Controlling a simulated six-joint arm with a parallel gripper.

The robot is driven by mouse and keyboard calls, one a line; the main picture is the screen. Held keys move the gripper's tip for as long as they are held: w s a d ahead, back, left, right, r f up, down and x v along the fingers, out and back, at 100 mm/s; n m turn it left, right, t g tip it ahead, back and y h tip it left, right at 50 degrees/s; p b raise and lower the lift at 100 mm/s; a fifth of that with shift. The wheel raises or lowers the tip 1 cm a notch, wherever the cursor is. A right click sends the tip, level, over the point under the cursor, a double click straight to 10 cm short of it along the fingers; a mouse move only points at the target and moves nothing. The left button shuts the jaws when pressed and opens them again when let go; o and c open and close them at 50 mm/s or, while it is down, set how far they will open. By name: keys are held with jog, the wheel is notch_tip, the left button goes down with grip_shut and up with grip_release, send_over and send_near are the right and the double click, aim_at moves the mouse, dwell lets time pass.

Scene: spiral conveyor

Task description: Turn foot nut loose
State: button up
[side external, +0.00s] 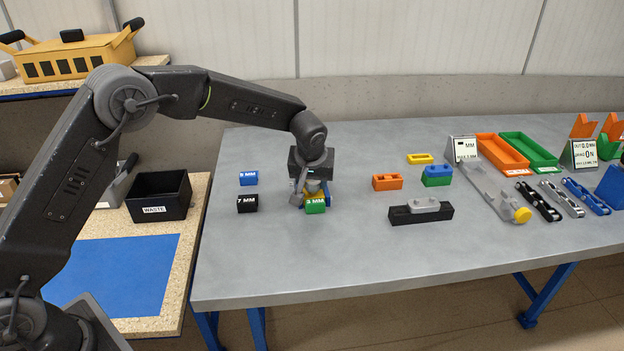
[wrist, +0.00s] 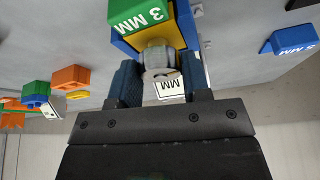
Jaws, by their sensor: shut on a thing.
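My gripper (side external: 312,190) points down over the green 3 MM block (side external: 315,205) on the left half of the grey table. In the wrist view, its two blue fingers (wrist: 160,68) are shut on a grey-beige rounded piece, which I take for the foot nut (wrist: 157,54). This nut sits against a yellow and blue body (wrist: 184,34), with the green 3 MM block also showing in the wrist view (wrist: 142,17). A white plate marked MM (wrist: 171,89) shows between the fingers. The nut's underside and threads are hidden.
A blue block (side external: 248,178) and a black 7 MM block (side external: 247,203) stand close on the left. A black waste bin (side external: 158,198) stands on the side bench.

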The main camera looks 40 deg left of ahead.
jog(key=n, duration=0.2)
jog(key=n+g+y, duration=0.1)
jog(key=n, duration=0.1)
jog(key=shift+w+d+n, duration=0.1)
jog(key=shift+d+n, duration=0.05)
jog(key=shift+n, duration=0.25)
jog(key=n+g, duration=0.1)
jog(key=n, duration=0.1)
jog(key=n+g, duration=0.1)
jog(key=n, duration=0.1)
jog(key=shift+w+n+y, duration=0.15)
jog(key=shift+n+y, duration=0.15)
jog(key=shift+y, duration=0.1)
jog(key=n+g, duration=0.1)
jog(key=n, duration=0.3)
jog(key=shift+w+f+g, duration=0.1)
jog(key=shift+g, duration=0.3)
jog(key=n+g, duration=0.1)
jog(key=n, duration=0.4)
jog(key=shift+w+g+h, duration=0.15)
jog(key=shift+g+h, duration=0.15)
jog(key=shift+g, duration=0.1)
jog(key=shift+n, duration=0.3)
jog(key=o, duration=0.9)
